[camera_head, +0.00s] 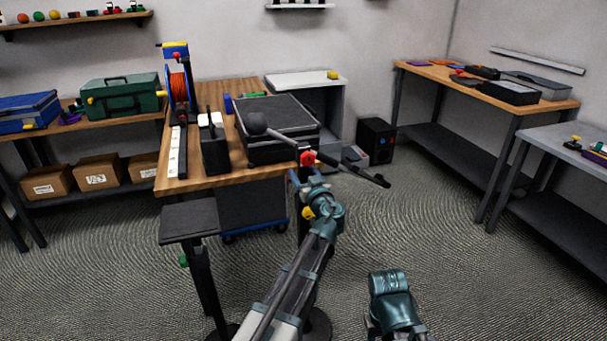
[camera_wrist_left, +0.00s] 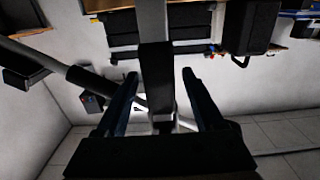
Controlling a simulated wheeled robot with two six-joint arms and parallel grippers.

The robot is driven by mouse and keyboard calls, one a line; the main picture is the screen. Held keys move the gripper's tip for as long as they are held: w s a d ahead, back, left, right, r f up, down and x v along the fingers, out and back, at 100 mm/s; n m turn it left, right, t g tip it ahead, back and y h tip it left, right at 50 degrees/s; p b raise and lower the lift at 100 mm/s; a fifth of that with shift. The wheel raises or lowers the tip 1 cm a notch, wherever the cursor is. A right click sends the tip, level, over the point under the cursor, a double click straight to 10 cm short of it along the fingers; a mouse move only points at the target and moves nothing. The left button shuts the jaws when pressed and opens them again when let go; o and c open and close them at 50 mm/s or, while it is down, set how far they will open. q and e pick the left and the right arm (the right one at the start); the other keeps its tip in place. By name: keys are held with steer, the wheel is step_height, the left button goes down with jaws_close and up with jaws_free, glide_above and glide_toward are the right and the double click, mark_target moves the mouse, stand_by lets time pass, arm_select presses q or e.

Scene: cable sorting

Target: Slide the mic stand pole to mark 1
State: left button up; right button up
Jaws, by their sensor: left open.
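The mic stand pole (camera_wrist_left: 156,75) runs between the two fingers of my left gripper (camera_wrist_left: 159,80), with a gap on both sides. In the head view my left gripper (camera_head: 306,180) is just below the red knob and is open. My arm hides much of the pole there. Mark 1 cannot be made out. My right gripper is not in view.
A wooden table (camera_head: 222,185) with a black case (camera_head: 275,118) stands behind the mic stand. A second stand with a flat black top (camera_head: 190,219) is at front left. A green toolbox (camera_head: 120,98) sits on the left bench. Open carpet (camera_head: 430,240) lies to the right.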

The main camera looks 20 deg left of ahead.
arm_select(q)
jaws_close()
stand_by(1.3)
